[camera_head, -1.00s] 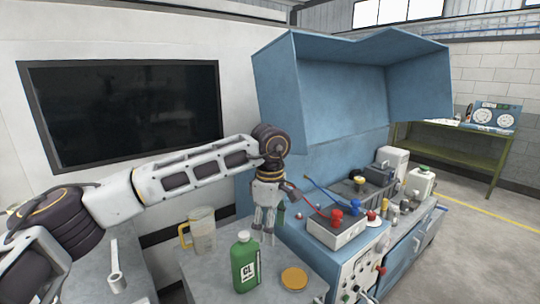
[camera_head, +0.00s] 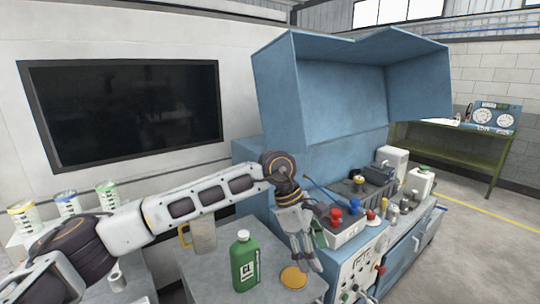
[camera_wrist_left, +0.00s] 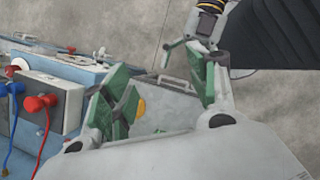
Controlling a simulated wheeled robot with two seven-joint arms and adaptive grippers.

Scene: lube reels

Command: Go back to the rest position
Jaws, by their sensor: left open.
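My left gripper (camera_head: 312,254) is open and empty. It hangs, fingers downward, at the right edge of the grey table, beside the blue bench. A green bottle (camera_head: 244,264) with a white cap stands to its left, apart from it. In the left wrist view its green-padded fingers (camera_wrist_left: 165,85) are spread, with nothing held between them. Part of what looks like my right arm and gripper (camera_wrist_left: 200,47) shows at the top of that view; its jaw state is unclear. It is not in the head view.
An orange lid (camera_head: 293,278) lies on the grey table (camera_head: 206,284) close below the gripper. A clear jug (camera_head: 203,237) stands behind the bottle. The blue bench holds a grey box with red and blue knobs (camera_head: 336,218). Several striped cans (camera_head: 66,204) stand far left.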

